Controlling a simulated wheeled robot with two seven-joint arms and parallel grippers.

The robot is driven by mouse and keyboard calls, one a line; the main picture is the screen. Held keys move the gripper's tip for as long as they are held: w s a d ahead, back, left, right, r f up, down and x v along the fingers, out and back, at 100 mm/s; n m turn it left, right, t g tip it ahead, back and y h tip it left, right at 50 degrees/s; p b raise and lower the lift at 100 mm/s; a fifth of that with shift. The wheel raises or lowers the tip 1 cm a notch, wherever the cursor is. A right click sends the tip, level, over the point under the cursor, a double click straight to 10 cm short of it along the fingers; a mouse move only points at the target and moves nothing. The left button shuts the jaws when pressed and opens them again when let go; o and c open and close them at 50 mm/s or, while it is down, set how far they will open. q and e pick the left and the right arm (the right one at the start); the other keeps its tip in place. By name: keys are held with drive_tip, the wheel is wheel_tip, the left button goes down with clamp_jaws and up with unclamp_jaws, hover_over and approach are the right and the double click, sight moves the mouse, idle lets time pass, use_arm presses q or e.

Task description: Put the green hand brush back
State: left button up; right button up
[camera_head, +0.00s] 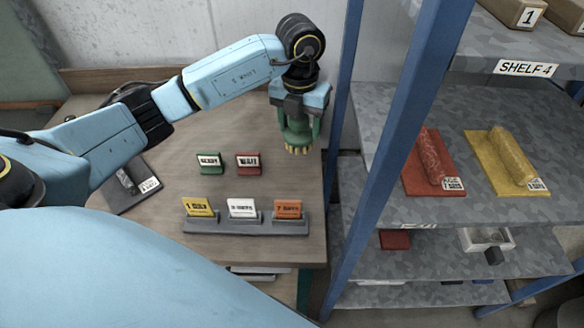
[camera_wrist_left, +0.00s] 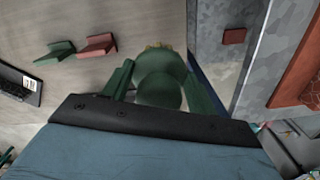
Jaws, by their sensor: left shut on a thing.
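My left gripper (camera_head: 298,118) is over the back right part of the wooden table, pointing down. It is shut on the green hand brush (camera_head: 299,138), whose pale yellow bristles point down at or just above the tabletop; I cannot tell whether they touch. In the left wrist view the brush's rounded green body (camera_wrist_left: 160,80) sits between the two green fingers (camera_wrist_left: 158,84), with a little of the bristles showing beyond it. My right gripper is in neither view.
The table (camera_head: 270,190) holds a green and a red sign (camera_head: 248,164), a grey holder (camera_head: 240,227) with three coloured cards, and a dark tray (camera_head: 130,195). A blue-posted shelf (camera_head: 395,150) stands close right, with red (camera_head: 430,160) and yellow (camera_head: 505,160) pieces.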

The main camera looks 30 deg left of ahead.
use_arm(q)
drive_tip(key=n, duration=0.2)
drive_tip(key=a+n, duration=0.1)
drive_tip(key=n, duration=0.1)
drive_tip(key=shift+w+a+f+n, duration=0.1)
drive_tip(key=shift+f+n, duration=0.05)
drive_tip(key=shift+n, duration=0.25)
drive_tip(key=n, duration=0.2)
drive_tip(key=a+n, duration=0.1)
drive_tip(key=shift+f+n, duration=0.2)
drive_tip(key=shift+n, duration=0.2)
drive_tip(key=shift+f+n, duration=0.25)
drive_tip(key=shift+n, duration=0.05)
wheel_tip(320, 180, down, 10)
drive_tip(key=shift+r, duration=0.25)
drive_tip(key=shift+f, duration=0.2)
drive_tip(key=o, duration=1.1)
